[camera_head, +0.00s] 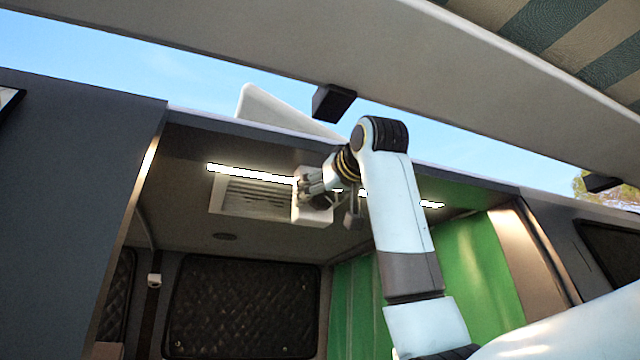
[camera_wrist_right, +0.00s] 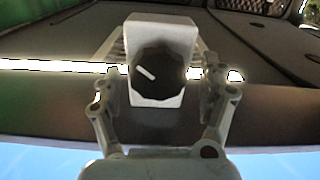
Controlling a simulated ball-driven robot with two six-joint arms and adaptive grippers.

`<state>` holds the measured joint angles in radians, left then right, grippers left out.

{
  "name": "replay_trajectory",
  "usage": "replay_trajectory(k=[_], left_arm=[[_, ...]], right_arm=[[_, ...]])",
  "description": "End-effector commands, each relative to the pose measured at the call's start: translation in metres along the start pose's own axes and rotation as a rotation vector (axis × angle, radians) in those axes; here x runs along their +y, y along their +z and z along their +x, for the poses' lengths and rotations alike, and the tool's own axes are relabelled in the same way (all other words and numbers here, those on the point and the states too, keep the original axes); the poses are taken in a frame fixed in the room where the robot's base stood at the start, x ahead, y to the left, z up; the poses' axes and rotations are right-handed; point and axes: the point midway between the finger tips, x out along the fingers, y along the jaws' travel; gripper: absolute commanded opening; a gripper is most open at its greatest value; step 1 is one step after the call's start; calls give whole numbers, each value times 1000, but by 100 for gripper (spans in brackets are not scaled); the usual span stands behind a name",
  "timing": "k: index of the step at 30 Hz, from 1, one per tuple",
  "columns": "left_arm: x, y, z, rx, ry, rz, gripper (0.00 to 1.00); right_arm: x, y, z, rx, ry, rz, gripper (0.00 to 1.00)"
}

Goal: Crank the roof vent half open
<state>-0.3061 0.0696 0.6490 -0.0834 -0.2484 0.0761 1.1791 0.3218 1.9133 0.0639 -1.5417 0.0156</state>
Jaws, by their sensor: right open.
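The roof vent (camera_head: 252,197) is a pale slatted panel in the van's ceiling. A white housing (camera_head: 312,212) is at its right end; it also shows in the right wrist view (camera_wrist_right: 160,32). A black faceted knob (camera_wrist_right: 158,78) with a white pointer line is on the housing. The line slants from upper left to lower right. My right gripper (camera_wrist_right: 160,88) is open, with one finger on each side of the knob; I cannot tell whether they touch it. In the head view the right gripper (camera_head: 312,184) partly covers the housing. My left gripper is out of view.
A white wedge-shaped panel (camera_head: 280,110) stands tilted above the roof edge. A bright light strip (camera_head: 250,173) runs along the ceiling by the vent. A green curtain (camera_head: 470,270) hangs at the right. An awning (camera_head: 480,90) crosses above, with a dark block (camera_head: 332,102) under it.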

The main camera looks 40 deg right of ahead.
Motion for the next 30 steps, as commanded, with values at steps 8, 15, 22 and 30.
replay_trajectory(k=[8,15,22,30], left_arm=[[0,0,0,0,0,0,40],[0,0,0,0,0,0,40],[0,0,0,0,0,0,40],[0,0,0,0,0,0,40]], right_arm=[[-2,-2,-39,5,-1,-1,77],[-4,-3,-93,5,-1,1,77],[-5,-3,-120,0,-1,1,77],[-5,-2,-123,-2,-2,1,77]])
